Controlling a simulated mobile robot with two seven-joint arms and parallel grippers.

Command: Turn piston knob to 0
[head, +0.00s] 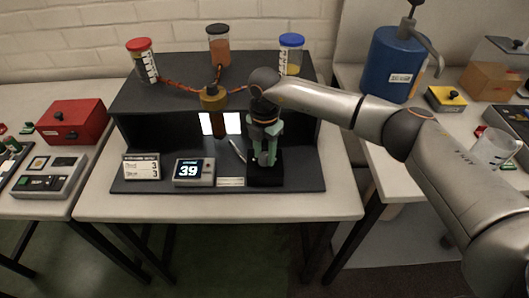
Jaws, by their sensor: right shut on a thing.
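A black apparatus (152,101) stands on the middle table. A small display (194,171) on its base reads 39. A dark block (266,178) sits on the right of the base. My right gripper (265,162) points down onto this block and is shut on the piston knob, which its green fingers mostly hide. I cannot make out the knob's mark or angle. A brass-coloured cylinder (213,98) hangs in the middle of the apparatus above two lit white panels. My left gripper is not in view.
A white card (142,167) stands left of the display. Red-capped (142,61), dark-capped (219,45) and blue-capped (291,53) containers stand on top, with orange tubes. A red box (71,121) is on the left table; a blue canister (392,66) is on the right one.

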